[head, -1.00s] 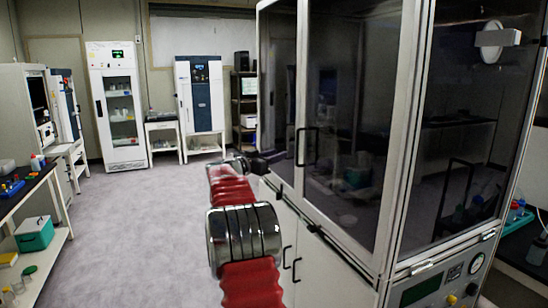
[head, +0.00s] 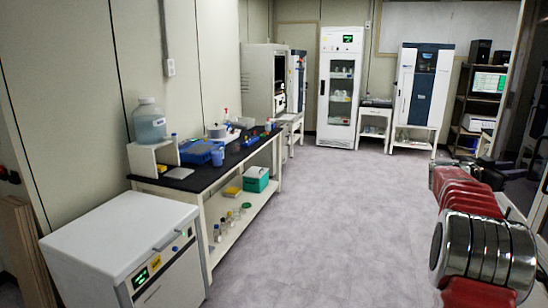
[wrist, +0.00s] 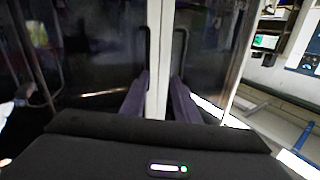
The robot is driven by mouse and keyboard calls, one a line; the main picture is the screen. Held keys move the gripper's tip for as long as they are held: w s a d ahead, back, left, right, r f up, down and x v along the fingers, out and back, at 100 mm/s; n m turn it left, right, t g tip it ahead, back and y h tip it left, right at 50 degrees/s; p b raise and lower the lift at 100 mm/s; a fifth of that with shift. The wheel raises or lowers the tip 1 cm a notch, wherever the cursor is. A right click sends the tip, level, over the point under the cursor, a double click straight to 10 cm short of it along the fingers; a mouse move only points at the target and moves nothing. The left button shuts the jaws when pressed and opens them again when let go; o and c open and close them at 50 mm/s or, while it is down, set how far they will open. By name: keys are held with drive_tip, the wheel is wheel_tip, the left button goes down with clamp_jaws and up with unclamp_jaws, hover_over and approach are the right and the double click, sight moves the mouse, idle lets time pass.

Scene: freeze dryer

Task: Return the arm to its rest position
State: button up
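My arm (head: 468,205), with red sleeves and chrome joints, reaches forward along the right edge of the head view. In the wrist view my gripper (wrist: 159,95) has its two dark purplish fingers apart, with nothing visible held between them. Behind the fingers are the dark glass doors (wrist: 95,60) of a tall cabinet, with a pale vertical door frame (wrist: 158,50) showing between them. A dark handle (wrist: 181,45) is beside that frame. I cannot tell whether the fingers touch the doors. The gripper is not clear in the head view.
A grey floor (head: 315,215) lies open in the middle. At left are a white box unit (head: 120,235) and a dark-topped bench (head: 205,175) with labware. At the back stand a glass-front fridge (head: 341,90), a white-blue cabinet (head: 424,88) and a shelf with a monitor (head: 489,83).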

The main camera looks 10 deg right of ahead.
drive_tip(key=w+a+f+n+t+y, duration=0.6)
drive_tip(key=w+a+f+t, duration=0.35)
drive_tip(key=w, duration=0.35)
drive_tip(key=a+f+n+t+y, duration=0.15)
drive_tip(key=a+y, duration=0.25)
drive_tip(key=a, duration=0.7)
drive_tip(key=a+f+n+y, duration=0.2)
drive_tip(key=a+n+y, duration=0.1)
drive_tip(key=a, duration=0.8)
drive_tip(key=s+a+f+n+g+y, duration=0.2)
drive_tip(key=s+a, duration=0.5)
drive_tip(key=a, duration=0.3)
drive_tip(key=s+a+f+n+g+y, duration=0.1)
drive_tip(key=s+a+f+y, duration=0.15)
drive_tip(key=s+a, duration=0.55)
drive_tip(key=s+a+n+g, duration=0.1)
drive_tip(key=s+a+n, duration=0.2)
drive_tip(key=s+a, duration=0.5)
drive_tip(key=s+a+n+g, duration=0.1)
drive_tip(key=s+a+n, duration=0.2)
drive_tip(key=s+a, duration=0.6)
drive_tip(key=s, duration=0.5)
drive_tip(key=shift+s, duration=0.2)
